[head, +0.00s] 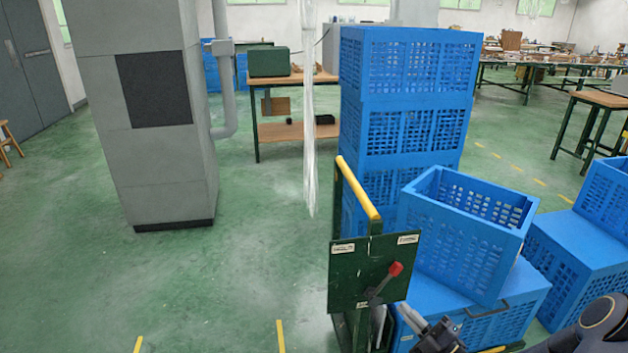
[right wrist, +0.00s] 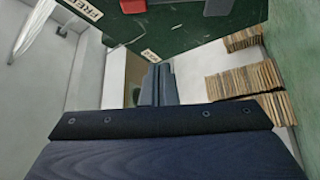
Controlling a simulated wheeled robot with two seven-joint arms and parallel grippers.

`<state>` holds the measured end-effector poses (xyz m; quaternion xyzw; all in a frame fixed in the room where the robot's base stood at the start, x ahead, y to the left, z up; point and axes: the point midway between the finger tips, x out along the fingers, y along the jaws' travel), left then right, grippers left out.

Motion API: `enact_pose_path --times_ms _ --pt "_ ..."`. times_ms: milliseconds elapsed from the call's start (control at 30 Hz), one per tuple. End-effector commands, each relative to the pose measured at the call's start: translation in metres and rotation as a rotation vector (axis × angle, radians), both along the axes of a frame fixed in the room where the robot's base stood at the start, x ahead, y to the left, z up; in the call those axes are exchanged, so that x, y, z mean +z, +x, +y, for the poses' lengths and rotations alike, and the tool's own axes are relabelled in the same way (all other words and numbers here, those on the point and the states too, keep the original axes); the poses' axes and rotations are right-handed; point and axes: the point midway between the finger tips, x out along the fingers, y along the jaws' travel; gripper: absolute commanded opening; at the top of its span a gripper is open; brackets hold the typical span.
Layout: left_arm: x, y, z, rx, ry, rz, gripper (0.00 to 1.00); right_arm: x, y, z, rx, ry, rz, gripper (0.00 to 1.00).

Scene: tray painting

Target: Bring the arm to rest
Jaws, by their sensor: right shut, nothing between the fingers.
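My right gripper (head: 412,318) is low in the head view, right of centre, just below a dark green panel (head: 350,262) with a red-knobbed lever (head: 395,269). In the right wrist view its two dark fingers (right wrist: 158,85) are together with nothing between them. The green panel (right wrist: 185,22) fills the top of that view, with part of the red knob (right wrist: 219,6) at the edge. Whether the gripper touches the panel or cart cannot be told. My left gripper is not in view.
The panel is on a cart with a yellow handle (head: 358,188). Stacked blue crates (head: 410,75) and a tilted blue crate (head: 465,230) stand close to my right arm. A grey pillar (head: 155,175) stands left. Green floor (head: 240,270) is clear at centre-left.

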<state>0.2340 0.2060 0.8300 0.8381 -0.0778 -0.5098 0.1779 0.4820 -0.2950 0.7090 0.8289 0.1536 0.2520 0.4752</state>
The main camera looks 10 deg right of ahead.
Motion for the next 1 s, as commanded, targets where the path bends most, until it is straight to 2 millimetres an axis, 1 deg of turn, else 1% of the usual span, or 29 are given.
enact_pose_path --times_ms 33,67,167,200,267,300,367,400,467,500,567,600,667,700,733,767,800,900,1000 --pt "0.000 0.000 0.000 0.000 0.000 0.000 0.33 0.013 -0.002 0.010 0.036 -0.070 -0.038 0.00" --pt "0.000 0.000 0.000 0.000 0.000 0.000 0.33 0.021 -0.004 0.018 0.064 -0.129 -0.069 0.00" --pt "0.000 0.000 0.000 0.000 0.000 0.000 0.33 0.056 -0.021 0.056 0.198 -0.408 -0.240 0.00" --pt "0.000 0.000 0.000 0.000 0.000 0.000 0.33 0.070 -0.033 0.073 0.262 -0.547 -0.336 0.00" --pt "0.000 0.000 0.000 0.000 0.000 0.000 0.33 0.087 -0.055 0.097 0.359 -0.758 -0.502 0.00" --pt "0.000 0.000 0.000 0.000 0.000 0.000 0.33 0.096 -0.071 0.111 0.421 -0.896 -0.623 0.00" --pt "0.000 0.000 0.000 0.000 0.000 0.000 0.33 0.106 -0.095 0.128 0.509 -1.092 -0.817 0.00" --pt "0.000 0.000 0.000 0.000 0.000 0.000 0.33 0.111 -0.112 0.136 0.565 -1.218 -0.953 0.00" --pt "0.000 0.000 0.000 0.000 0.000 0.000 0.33 0.115 -0.137 0.144 0.643 -1.395 -1.171 0.00" --pt "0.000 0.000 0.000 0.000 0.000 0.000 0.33 0.117 -0.152 0.147 0.693 -1.506 -1.322 0.00" --pt "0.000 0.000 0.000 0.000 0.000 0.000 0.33 0.118 -0.174 0.148 0.763 -1.662 -1.562 0.00" --pt "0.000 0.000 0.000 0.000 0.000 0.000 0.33 0.118 -0.187 0.147 0.809 -1.755 -1.725 0.00" --pt "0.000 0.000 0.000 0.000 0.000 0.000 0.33 0.117 -0.203 0.142 0.870 -1.876 -1.963 0.00" --pt "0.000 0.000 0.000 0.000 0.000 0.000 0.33 0.117 -0.212 0.138 0.905 -1.940 -2.113 0.00" --pt "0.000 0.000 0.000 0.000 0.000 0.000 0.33 0.116 -0.217 0.134 0.932 -1.979 -2.215 0.00" --pt "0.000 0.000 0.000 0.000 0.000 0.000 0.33 0.116 -0.221 0.131 -0.913 1.925 2.210 0.00" --pt "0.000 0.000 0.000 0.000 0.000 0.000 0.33 0.116 -0.226 0.126 -0.872 1.816 2.154 0.00" --pt "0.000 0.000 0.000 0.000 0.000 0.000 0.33 0.117 -0.236 0.116 -0.785 1.583 2.022 0.00" --pt "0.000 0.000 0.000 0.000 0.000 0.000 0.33 0.118 -0.242 0.106 -0.718 1.385 1.897 0.00"
